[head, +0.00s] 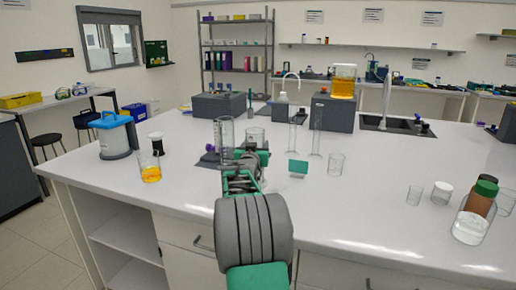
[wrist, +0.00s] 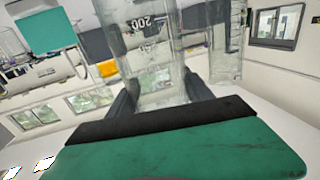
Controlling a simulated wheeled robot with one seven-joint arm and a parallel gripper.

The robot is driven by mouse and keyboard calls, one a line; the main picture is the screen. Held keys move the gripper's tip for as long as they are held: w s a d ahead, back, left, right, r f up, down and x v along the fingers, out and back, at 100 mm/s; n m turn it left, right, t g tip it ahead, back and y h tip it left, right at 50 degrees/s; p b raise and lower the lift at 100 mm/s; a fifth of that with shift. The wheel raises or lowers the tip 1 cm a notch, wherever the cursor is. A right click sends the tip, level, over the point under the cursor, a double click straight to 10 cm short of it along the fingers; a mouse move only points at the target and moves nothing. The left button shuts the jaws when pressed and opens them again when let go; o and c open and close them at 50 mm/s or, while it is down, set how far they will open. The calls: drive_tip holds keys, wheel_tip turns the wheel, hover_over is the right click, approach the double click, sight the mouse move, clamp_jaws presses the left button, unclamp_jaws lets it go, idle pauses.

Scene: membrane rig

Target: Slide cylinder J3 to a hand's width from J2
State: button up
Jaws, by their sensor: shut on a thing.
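My gripper (head: 246,156) reaches out over the bench, seen from behind in the head view. In the wrist view my gripper (wrist: 160,97) is shut on a clear glass vessel (wrist: 140,45) marked "200", between its two dark fingers. Another clear glass (wrist: 226,45) stands beside it. In the head view a tall clear glass (head: 224,130) and a shorter one (head: 256,134) stand at my gripper, partly hidden. Two slim graduated cylinders (head: 292,130) (head: 316,132) stand to the right. I cannot read J2 or J3 on any vessel.
A teal card (head: 298,168) and an empty beaker (head: 335,164) stand right of my gripper. A beaker with orange content (head: 150,168) stands left. Grey boxes (head: 218,105) (head: 331,113) are behind. Bottles and glasses (head: 474,212) crowd the right edge. The front middle-right bench is clear.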

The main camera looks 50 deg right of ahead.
idle(0.4)
drive_tip(key=w, duration=0.1)
drive_tip(key=w+d, duration=0.1)
drive_tip(key=w, duration=0.1)
idle(0.5)
drive_tip(key=o, duration=1.8)
drive_tip(key=shift+a, duration=0.1)
